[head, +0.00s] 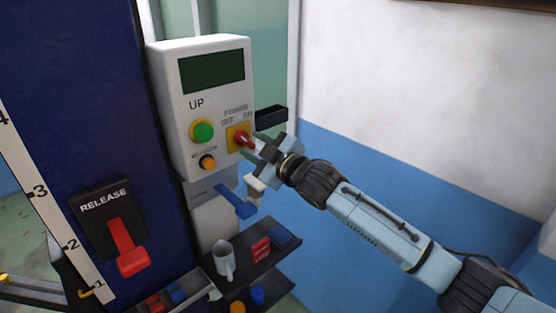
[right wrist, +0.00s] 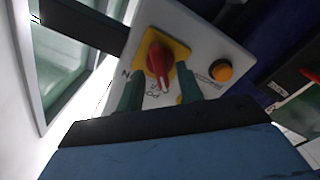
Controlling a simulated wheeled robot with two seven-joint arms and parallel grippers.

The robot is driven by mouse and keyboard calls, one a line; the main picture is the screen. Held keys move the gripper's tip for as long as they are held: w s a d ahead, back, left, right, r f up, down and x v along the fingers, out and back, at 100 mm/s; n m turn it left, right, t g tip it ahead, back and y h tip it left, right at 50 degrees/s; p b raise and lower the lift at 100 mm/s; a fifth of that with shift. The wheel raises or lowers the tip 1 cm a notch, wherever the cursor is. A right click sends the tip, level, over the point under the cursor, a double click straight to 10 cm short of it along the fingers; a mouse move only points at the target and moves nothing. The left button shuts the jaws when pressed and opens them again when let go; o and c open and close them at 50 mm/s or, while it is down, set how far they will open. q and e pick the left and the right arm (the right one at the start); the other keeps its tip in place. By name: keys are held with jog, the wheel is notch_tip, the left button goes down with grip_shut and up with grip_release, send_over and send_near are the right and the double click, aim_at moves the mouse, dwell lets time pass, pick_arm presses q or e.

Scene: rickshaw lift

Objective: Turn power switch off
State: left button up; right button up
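The power switch is a red knob (head: 243,138) on a yellow plate, on the white control box (head: 213,75). OFF and ON labels sit above it, OFF on the left and ON on the right. My right gripper (head: 254,145) is at the switch, coming from the lower right. In the right wrist view the red knob (right wrist: 160,60) shows between and just beyond the two green fingers of the right gripper (right wrist: 160,90). The fingers are apart, with a gap around the knob's lower end. I cannot tell exactly which label the knob points to. My left gripper is not in view.
The box also carries a green UP button (head: 202,131), an orange button (head: 207,162) and a dark display (head: 212,72). A blue lever (head: 237,203) is below. A red RELEASE lever (head: 126,248) is at left.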

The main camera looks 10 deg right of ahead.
jog(key=b+v, duration=0.1)
jog(key=v, duration=1.1)
jog(key=shift+b, duration=0.4)
jog(key=shift+s, duration=0.1)
